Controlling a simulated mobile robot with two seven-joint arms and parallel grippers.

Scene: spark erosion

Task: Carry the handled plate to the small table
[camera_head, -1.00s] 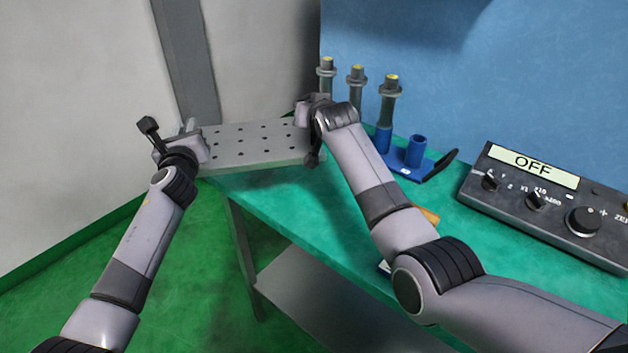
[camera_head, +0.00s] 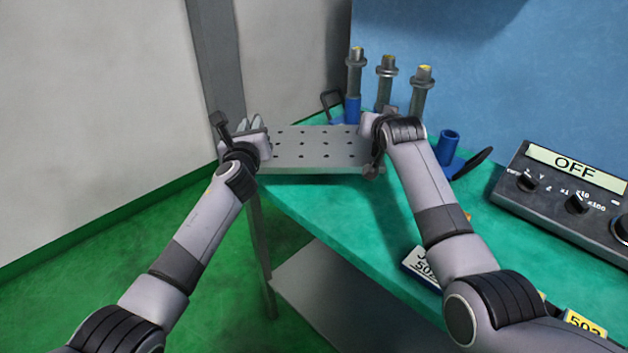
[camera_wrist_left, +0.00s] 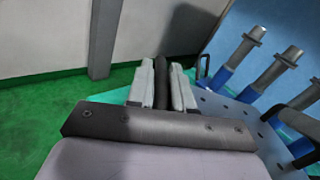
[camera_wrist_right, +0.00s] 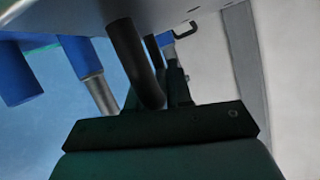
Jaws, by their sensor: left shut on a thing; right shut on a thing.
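The handled plate (camera_head: 318,153) is a flat grey plate with rows of small dark holes. It looks roughly level over the far left end of the green table. My left gripper (camera_head: 258,142) is shut on its left handle. In the left wrist view the left fingers (camera_wrist_left: 162,85) close around a dark bar. My right gripper (camera_head: 373,135) is shut on its right handle. In the right wrist view the plate's underside (camera_wrist_right: 180,10) and a dark handle (camera_wrist_right: 133,55) show. I cannot tell which surface is the small table.
The green table (camera_head: 325,212) has a grey lower shelf (camera_head: 340,295). Several tool holders (camera_head: 386,80) stand behind and right of the plate, near a blue socket base (camera_head: 448,148). A control box (camera_head: 570,200) reads OFF at right. Green floor (camera_head: 120,270) is clear at left.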

